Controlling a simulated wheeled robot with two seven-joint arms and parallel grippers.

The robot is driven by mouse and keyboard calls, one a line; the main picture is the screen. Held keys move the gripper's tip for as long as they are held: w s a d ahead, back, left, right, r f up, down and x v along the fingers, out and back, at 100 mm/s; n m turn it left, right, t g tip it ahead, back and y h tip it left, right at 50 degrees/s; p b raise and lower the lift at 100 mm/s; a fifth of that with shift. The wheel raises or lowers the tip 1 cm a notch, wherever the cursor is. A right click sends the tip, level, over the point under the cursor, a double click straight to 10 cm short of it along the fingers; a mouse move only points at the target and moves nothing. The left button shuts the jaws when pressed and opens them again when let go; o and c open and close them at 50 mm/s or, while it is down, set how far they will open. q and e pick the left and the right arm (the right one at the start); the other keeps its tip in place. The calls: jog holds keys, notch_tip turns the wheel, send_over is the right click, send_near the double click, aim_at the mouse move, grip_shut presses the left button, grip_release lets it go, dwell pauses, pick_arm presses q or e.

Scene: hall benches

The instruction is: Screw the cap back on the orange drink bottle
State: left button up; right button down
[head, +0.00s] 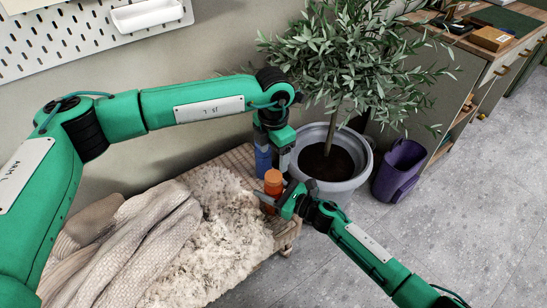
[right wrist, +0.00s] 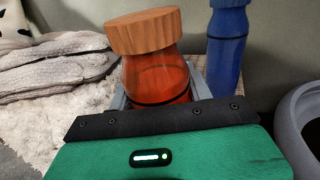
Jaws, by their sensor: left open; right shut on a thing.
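The orange drink bottle (head: 271,190) stands upright at the bench end in the head view. The right wrist view shows its clear orange body (right wrist: 160,78) close up. A wide wooden cap (right wrist: 143,31) sits on top of it; I cannot tell whether it is screwed tight. My right gripper (head: 279,203) is shut around the bottle's body, its grey fingers on both sides. My left gripper (head: 279,158) is open, pointing down just behind and above the bottle, apart from the cap as far as I can see. Its fingertips are partly hidden.
A blue bottle (head: 262,160) stands close behind the orange one, beside my left gripper; it also shows in the right wrist view (right wrist: 227,50). A fluffy throw (head: 215,240) and knitted blanket cover the bench. A grey plant pot (head: 335,184) and purple bin (head: 400,172) stand right.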

aim_at(273, 175)
dwell(0.3)
pick_arm(q)
jog(key=shift+f, duration=3.95)
jog(key=c, duration=1)
jog(key=shift+c, duration=0.2)
jog(key=o, duration=1.2)
jog(key=shift+c, duration=0.2)
jog(key=shift+r, duration=0.15)
notch_tip(273, 175, up, 12)
